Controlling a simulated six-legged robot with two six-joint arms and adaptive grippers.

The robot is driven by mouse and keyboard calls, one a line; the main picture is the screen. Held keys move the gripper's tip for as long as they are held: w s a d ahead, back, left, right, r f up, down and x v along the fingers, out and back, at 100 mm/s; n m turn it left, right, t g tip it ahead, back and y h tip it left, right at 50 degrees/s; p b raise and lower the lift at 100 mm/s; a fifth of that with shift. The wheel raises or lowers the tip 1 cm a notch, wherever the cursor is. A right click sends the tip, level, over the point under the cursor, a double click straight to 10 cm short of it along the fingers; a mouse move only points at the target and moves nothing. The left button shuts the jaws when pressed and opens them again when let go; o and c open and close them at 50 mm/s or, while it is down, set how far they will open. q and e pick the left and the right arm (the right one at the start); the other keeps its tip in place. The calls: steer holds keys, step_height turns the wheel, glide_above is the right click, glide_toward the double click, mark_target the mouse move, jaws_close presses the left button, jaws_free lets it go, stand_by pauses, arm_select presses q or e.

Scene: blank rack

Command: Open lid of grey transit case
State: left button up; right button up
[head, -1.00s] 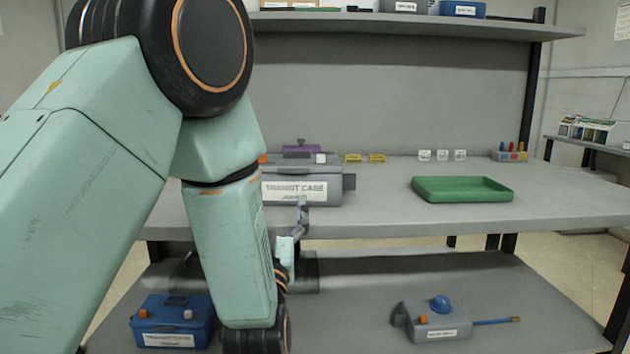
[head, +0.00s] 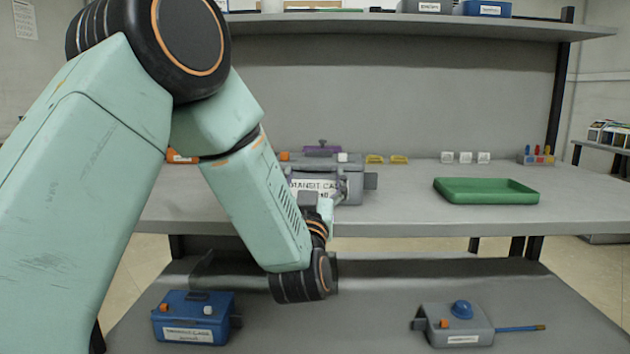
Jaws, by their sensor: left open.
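The grey transit case (head: 352,170) stands on the middle shelf, left of centre, with its lid down. It has a white label (head: 313,185) on its front, and an orange block and a white block (head: 342,157) at its top edge. My left arm comes in from the left and bends up from below the shelf edge. My left gripper (head: 340,188) is open in front of the case, over the right part of the label. Its small fingers partly hide the case front, and I cannot tell whether they touch it. My right gripper is out of view.
A green tray (head: 486,191) lies to the right on the middle shelf. Yellow pieces (head: 387,160), white labelled blocks (head: 465,158) and a purple object (head: 322,149) sit behind. Below are a blue case (head: 194,318) and a grey box with a blue dome (head: 459,325).

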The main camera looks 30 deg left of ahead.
arm_select(q)
steer(key=shift+w, duration=0.2)
steer(key=shift+c, duration=0.2)
steer(key=shift+r, duration=0.1)
jaws_close()
stand_by(0.5)
